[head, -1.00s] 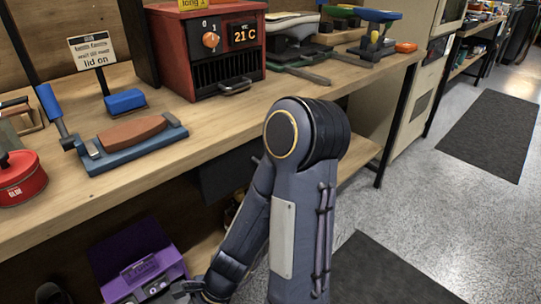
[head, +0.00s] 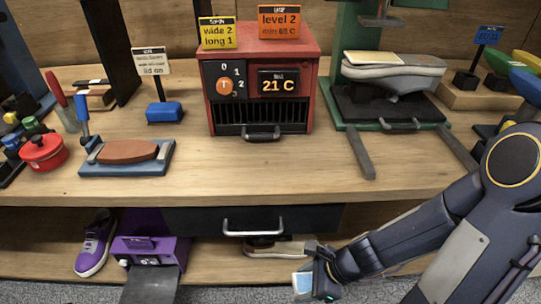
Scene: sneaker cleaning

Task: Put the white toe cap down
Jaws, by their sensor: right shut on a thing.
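My right gripper (head: 314,278) is low in the head view, in front of the lower shelf and below the bench top. It is shut on a small white piece with a pale blue face (head: 302,282), which looks like the white toe cap. Part of the piece is hidden by the jaws, so its full shape cannot be told. It is held clear of the bench. My left gripper is not in view.
A red heater (head: 262,85) reading 21 C stands on the bench (head: 270,180). A green press (head: 400,112) stands to its right. A red pot (head: 44,152) and blue-based block (head: 128,155) are left. Below are a drawer (head: 255,218), purple machine (head: 150,250) and purple sneaker (head: 95,243).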

